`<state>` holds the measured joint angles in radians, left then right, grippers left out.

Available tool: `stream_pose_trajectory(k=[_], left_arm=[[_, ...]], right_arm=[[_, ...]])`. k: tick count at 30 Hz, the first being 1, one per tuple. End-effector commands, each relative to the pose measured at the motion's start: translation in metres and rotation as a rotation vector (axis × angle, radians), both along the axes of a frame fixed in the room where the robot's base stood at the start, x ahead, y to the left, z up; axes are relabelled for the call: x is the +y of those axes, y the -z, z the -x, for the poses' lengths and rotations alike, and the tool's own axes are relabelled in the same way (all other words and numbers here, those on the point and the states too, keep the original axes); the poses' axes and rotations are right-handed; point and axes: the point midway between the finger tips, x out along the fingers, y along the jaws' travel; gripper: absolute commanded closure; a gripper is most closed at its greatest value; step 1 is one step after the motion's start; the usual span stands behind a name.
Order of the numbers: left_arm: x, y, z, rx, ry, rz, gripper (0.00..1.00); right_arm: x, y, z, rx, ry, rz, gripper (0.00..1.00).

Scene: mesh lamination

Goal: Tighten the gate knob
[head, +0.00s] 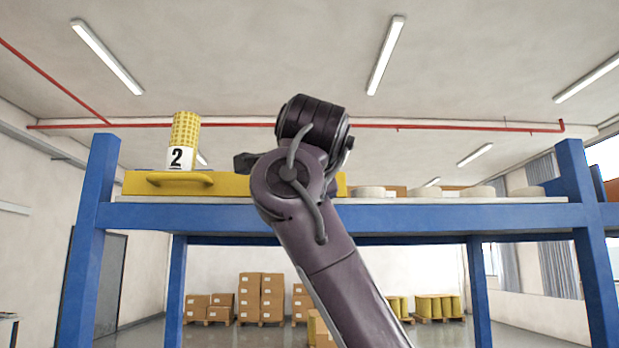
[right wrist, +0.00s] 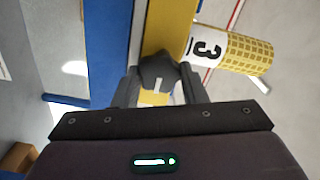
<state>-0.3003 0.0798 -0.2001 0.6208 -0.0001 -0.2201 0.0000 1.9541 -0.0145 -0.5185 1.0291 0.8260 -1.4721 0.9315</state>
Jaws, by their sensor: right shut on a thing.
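In the right wrist view the dark gate knob (right wrist: 158,70) sits between the two fingers of my right gripper (right wrist: 159,80), which is shut on it. In the head view my right arm covers the middle of this bar, and the gripper's fingers cannot be made out there. My left gripper is in neither view.
A yellow mesh roll marked 2 (head: 183,142) stands upright behind the bar. A roll marked 3 (right wrist: 232,52) is beside the knob. White rolls (head: 460,191) lie along the blue rack (head: 480,219). Boxes (head: 260,290) stand on the floor behind.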

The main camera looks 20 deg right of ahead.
Motion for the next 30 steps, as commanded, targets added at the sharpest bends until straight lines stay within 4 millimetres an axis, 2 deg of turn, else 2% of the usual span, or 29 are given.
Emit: stream_pose_trajectory(k=[5, 6, 10, 20, 23, 30], left_arm=[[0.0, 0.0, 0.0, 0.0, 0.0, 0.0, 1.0], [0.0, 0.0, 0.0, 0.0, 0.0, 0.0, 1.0], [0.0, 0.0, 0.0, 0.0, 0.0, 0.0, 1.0], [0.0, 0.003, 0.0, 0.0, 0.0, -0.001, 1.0], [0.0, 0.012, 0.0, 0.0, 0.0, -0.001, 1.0], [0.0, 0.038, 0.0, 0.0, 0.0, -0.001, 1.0]], right_arm=[[-0.001, -0.001, 0.0, -0.002, 0.001, -0.003, 0.85], [-0.001, -0.001, 0.0, -0.002, 0.001, -0.003, 0.58], [-0.001, -0.001, 0.0, -0.002, 0.001, -0.003, 0.41], [0.001, 0.001, 0.003, -0.001, 0.001, -0.001, 0.4], [0.003, 0.002, 0.014, -0.005, 0.001, 0.0, 0.4], [0.015, 0.004, 0.053, -0.005, 0.002, -0.001, 0.4]])
